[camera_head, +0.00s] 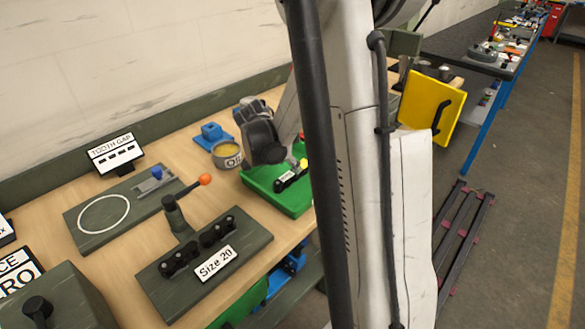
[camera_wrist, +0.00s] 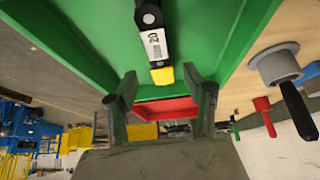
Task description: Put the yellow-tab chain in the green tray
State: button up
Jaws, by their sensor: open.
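The chain (camera_wrist: 154,45) is a dark piece with a white label and a yellow tab (camera_wrist: 162,76). It lies inside the green tray (camera_wrist: 222,35). In the head view the chain (camera_head: 290,178) shows in the green tray (camera_head: 262,181) near the bench's front edge, partly behind my arm. My gripper (camera_wrist: 161,82) is open, with its fingers apart on either side of the yellow tab's end. I cannot see either finger touching the chain. In the head view my fingertips are not clear.
A board with a white ring (camera_head: 84,240) and a "Tooth gap" sign (camera_head: 115,152) are farther left.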

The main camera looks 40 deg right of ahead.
jog(key=s+a+r+n+t+y, duration=0.1)
jog(key=s+a+r+n+t, duration=0.2)
jog(key=a+r, duration=0.45)
jog(key=s+a+r+n+y, duration=0.1)
jog(key=s+a+r+n, duration=0.2)
jog(key=a+r+n, duration=0.35)
jog(key=s+a+r+n+t+y, duration=0.1)
jog(key=s+a+n, duration=0.3)
jog(key=a, duration=0.4)
jog(key=s+a+r+n+t+y, duration=0.1)
jog(key=s+a+n+t+y, duration=0.1)
jog(key=s+a, duration=0.4)
jog(key=shift+s+a+r+n+t+y, duration=0.2)
jog(key=shift+a+n+t+y, duration=0.25)
jog(key=shift+a+n, duration=0.5)
